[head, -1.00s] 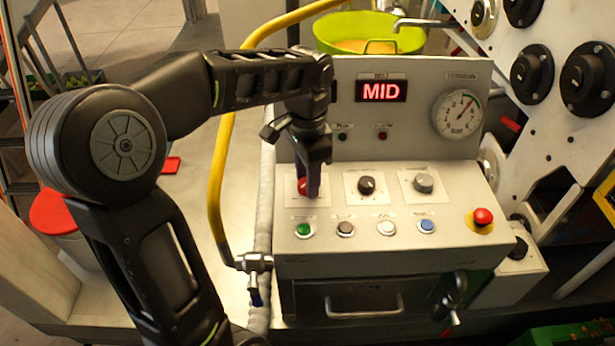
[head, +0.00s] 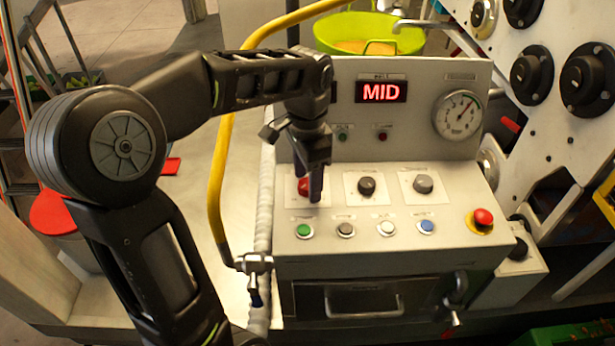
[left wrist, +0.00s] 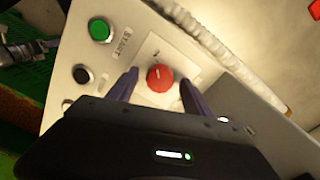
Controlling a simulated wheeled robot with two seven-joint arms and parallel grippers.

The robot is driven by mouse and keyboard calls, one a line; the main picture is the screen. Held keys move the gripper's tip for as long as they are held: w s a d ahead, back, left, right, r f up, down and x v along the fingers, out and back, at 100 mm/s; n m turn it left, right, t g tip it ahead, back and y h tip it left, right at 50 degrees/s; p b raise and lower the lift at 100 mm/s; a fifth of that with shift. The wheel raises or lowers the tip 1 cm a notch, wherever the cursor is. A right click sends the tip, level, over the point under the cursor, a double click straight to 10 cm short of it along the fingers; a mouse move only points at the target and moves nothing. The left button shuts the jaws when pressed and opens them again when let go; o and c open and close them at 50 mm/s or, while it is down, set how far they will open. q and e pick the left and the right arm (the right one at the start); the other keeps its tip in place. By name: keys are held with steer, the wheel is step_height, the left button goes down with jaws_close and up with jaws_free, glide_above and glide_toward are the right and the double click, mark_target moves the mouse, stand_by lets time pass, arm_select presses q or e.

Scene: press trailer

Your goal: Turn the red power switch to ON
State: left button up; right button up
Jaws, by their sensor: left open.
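The red power switch (head: 303,187) is a round knob at the left of the upper row on the sloped control panel. It is partly hidden by my left gripper (head: 311,190) in the head view. In the left wrist view the red knob (left wrist: 160,78) with a pale pointer line sits between the two open fingers of my left gripper (left wrist: 158,85). The fingers stand on either side of it and I see gaps between them and the knob. The lettering around the knob is too small to read. My right gripper is not in view.
Below are green (head: 304,230), black, white and blue buttons. A red mushroom button (head: 483,217) is at the right. The display (head: 381,91) reads MID.

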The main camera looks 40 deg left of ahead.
mark_target(307, 183)
arm_select(q)
steer(key=shift+r, duration=0.55)
step_height(307, 183, up, 4)
steer(key=shift+b, duration=0.4)
steer(key=shift+r+p, duration=0.65)
steer(key=shift+r, duration=0.75)
steer(key=shift+f, duration=0.1)
